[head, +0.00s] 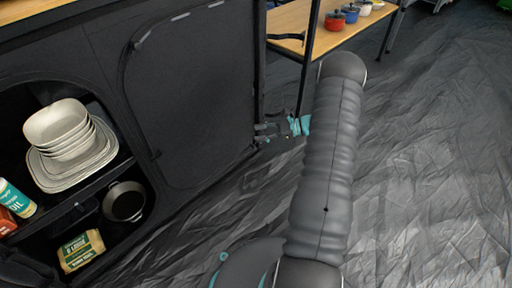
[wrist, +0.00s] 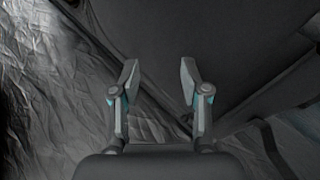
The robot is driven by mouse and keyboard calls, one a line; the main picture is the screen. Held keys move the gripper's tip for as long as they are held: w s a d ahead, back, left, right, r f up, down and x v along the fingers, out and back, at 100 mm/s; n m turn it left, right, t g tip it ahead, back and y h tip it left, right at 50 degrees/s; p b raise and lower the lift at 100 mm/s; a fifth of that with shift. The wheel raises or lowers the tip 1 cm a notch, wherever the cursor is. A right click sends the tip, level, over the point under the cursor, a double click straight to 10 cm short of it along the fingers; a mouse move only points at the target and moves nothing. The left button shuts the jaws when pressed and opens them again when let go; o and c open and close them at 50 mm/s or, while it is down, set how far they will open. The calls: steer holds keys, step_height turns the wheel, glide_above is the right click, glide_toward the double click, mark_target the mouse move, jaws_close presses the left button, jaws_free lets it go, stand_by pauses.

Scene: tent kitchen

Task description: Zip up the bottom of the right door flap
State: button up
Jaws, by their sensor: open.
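The right door flap (head: 190,95) is a dark fabric panel with a rounded outline seam on the front of the black cabinet. It hangs over its opening, with its lower edge near the floor. A small light mark (head: 156,154) shows at its lower left; I cannot tell if it is a zip pull. My gripper (head: 262,132) is at the flap's lower right corner, partly hidden by my arm. In the wrist view my gripper (wrist: 159,76) is open and empty, with dark fabric (wrist: 225,45) beyond the fingers. No zip pull is clear there.
The left compartment is open, with stacked white dishes (head: 62,138), a dark pan (head: 124,201) and a yellow packet (head: 82,250). A wooden table (head: 330,38) with coloured pots stands behind. The wrinkled grey floor sheet (head: 430,170) is clear at right.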

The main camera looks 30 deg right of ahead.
steer(key=s+d+f+m+t, duration=0.1)
steer(key=d+f+m+t, duration=0.4)
steer(key=f, duration=0.5)
steer(key=m+t+h+p, duration=0.1)
steer(key=m+t+h, duration=0.2)
steer(key=m, duration=0.1)
glide_toward(255, 147)
steer(key=x, duration=0.9)
steer(key=shift+w+f, duration=0.25)
steer(key=shift+a, duration=0.15)
jaws_close()
